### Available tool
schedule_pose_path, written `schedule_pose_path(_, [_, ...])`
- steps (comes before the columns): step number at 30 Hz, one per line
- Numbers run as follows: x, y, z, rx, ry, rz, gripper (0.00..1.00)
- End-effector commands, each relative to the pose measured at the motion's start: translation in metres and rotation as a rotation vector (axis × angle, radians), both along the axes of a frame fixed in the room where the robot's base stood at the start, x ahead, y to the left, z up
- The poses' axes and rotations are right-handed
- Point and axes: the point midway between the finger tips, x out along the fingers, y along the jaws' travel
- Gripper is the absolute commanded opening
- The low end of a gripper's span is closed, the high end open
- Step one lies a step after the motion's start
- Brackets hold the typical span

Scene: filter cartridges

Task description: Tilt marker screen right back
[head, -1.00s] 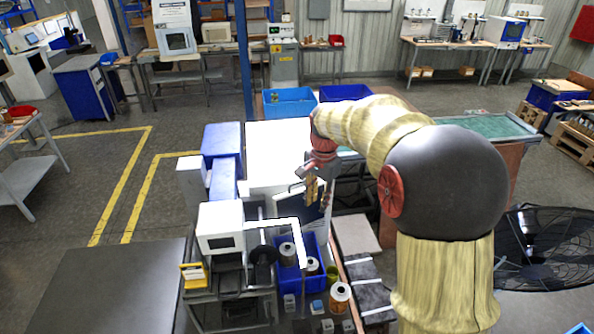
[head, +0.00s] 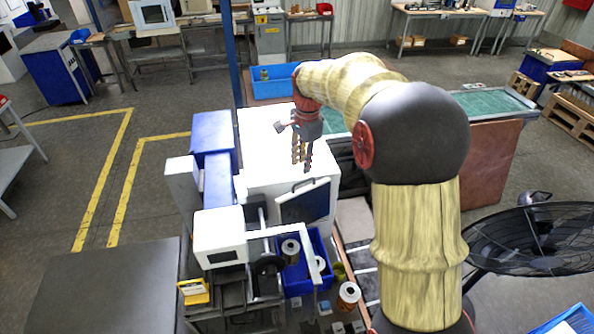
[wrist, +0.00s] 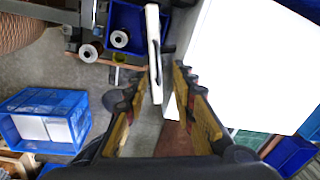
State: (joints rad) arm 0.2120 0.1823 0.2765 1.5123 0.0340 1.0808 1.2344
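The marker screen (head: 303,201) is a dark panel with a white frame, leaning at the front of a white cabinet (head: 270,150) in the head view. In the wrist view the screen (wrist: 153,45) shows nearly edge-on as a thin white strip, its near end in line with the gap between my fingers. My gripper (head: 302,164) points down over the cabinet top, by the upper edge of the screen. In the wrist view my gripper (wrist: 166,72) has its fingers apart, with a narrow gap at the tips. I cannot tell whether a finger touches the screen.
A blue bin (head: 318,250) with cartridges stands below the screen, beside a white monitor (head: 219,236). A blue crate (head: 270,84) stands behind the cabinet. A large black fan (head: 540,240) is at the right. The floor at the left is open.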

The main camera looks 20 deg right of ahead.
Motion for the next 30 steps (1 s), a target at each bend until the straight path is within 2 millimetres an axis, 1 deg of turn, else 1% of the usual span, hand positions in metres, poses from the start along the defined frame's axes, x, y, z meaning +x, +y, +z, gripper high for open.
schedule_pose_path(5, [0.001,0.001,-0.023,0.001,0.004,0.000,0.26])
schedule_pose_path(9, [0.003,0.001,-0.044,0.001,0.004,0.000,0.26])
schedule_pose_path(12, [0.004,0.001,-0.057,0.001,0.003,0.001,0.26])
schedule_pose_path(15, [0.006,0.001,-0.067,0.000,0.001,0.001,0.26])
schedule_pose_path(19, [0.006,0.001,-0.073,0.000,0.000,0.001,0.26])
schedule_pose_path(26, [0.007,0.001,-0.074,0.000,0.000,0.001,0.26])
schedule_pose_path(30, [0.007,0.001,-0.074,0.000,0.000,0.001,0.19])
